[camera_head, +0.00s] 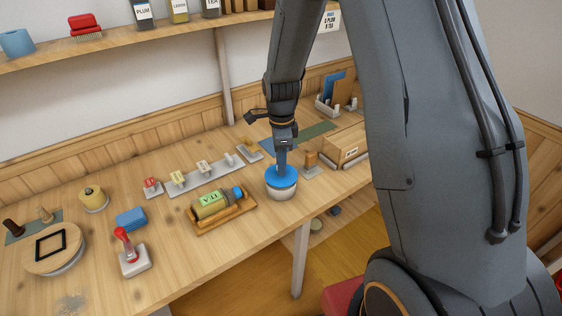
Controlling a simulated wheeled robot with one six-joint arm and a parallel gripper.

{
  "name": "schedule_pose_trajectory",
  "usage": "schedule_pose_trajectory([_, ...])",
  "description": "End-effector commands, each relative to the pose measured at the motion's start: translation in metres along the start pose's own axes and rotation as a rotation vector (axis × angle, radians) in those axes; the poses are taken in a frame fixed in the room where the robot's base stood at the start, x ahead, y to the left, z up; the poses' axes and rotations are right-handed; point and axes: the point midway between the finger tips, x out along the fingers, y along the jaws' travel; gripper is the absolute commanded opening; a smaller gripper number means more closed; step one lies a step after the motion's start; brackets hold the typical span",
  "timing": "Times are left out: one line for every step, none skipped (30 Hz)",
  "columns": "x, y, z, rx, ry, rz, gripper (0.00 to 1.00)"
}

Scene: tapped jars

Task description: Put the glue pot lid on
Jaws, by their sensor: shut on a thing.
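The glue pot (281,194) looks like a squat white pot near the front edge of the bench, right of centre. A round blue lid (288,184) lies level over its mouth. My gripper (282,170) points straight down from above and is shut on the lid at its middle. The fingertips and the part they grip are small and hard to make out. I cannot tell whether the lid touches the rim all round or sits slightly above it.
A labelled jar with a blue cap lies in a wooden tray (224,220) left of the pot. A wooden box (343,147) and a small wooden-topped block (310,162) stand to the right. A red-handled stamp (132,255) and blue block (131,218) stand further left.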

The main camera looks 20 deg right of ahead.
Motion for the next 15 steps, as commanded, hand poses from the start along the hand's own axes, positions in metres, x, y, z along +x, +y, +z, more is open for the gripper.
schedule_pose_trajectory([-0.0003,0.0,0.0,0.0,0.0,0.0,0.01])
schedule_pose_trajectory([-0.0003,0.0,0.0,0.0,0.0,0.0,0.01])
schedule_pose_trajectory([-0.0002,0.0,0.0,0.0,0.0,0.0,0.01])
schedule_pose_trajectory([0.0,-0.0001,0.0,0.0,0.0,0.0,0.01])
schedule_pose_trajectory([0.0004,0.0,0.0,0.0,0.0,0.0,0.01])
schedule_pose_trajectory([0.0009,-0.0001,0.0,0.0,0.0,0.0,0.01])
schedule_pose_trajectory([0.0014,-0.0001,0.0,0.0,0.0,0.0,0.01])
schedule_pose_trajectory([0.002,-0.0001,0.0,0.0,0.0,0.0,0.01])
schedule_pose_trajectory([0.0029,-0.0001,0.0,0.0,0.0,0.0,0.01])
schedule_pose_trajectory([0.0036,-0.0001,0.0,0.0,0.0,0.0,0.01])
schedule_pose_trajectory([0.0043,-0.0001,0.0,0.0,0.0,0.0,0.01])
schedule_pose_trajectory([0.0052,-0.0001,0.0,0.0,0.0,0.0,0.01])
schedule_pose_trajectory([0.0059,-0.0001,0.0,0.0,0.0,0.0,0.01])
schedule_pose_trajectory([0.0066,-0.0001,0.0,0.0,0.0,0.0,0.01])
schedule_pose_trajectory([0.0075,-0.0001,0.0,0.0,0.0,0.0,0.01])
